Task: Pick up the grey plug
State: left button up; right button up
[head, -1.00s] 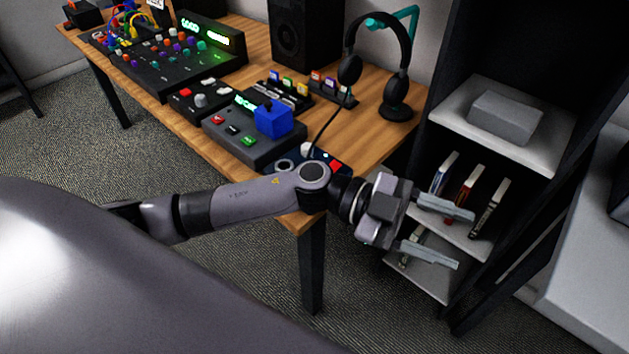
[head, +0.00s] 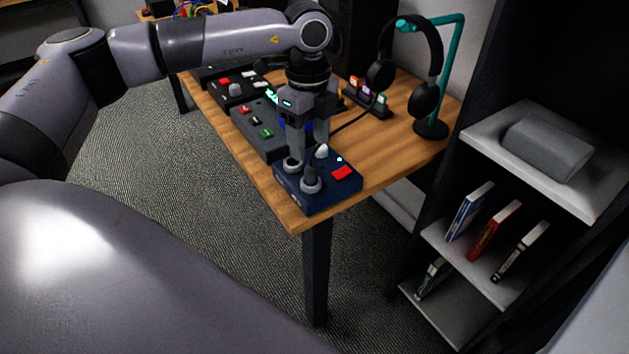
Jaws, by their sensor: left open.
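A dark blue box (head: 345,186) sits at the near corner of the wooden table. A small grey upright piece (head: 310,173), which looks like the grey plug, stands in a ring at the box's front edge. A second ring (head: 291,163) and a pale, pointed knob (head: 321,151) are close behind it. My left gripper (head: 307,148) points down over the box, open, with its fingertips just behind and above the grey piece. I cannot tell whether they touch anything. The fingers hide part of the box top and a blue block behind. My right gripper is not in view.
A grey button box (head: 255,130) and a black control box (head: 238,92) line the table's left side. Headphones (head: 424,100) hang on a teal stand at the back right. A dark shelf with books (head: 493,230) stands to the right. The table's right front is clear.

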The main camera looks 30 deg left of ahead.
aim_at(311, 167)
pick_arm(q)
notch_tip(311, 167, down, 7)
jog(key=shift+d+r, duration=0.1)
grip_shut()
dwell(0.3)
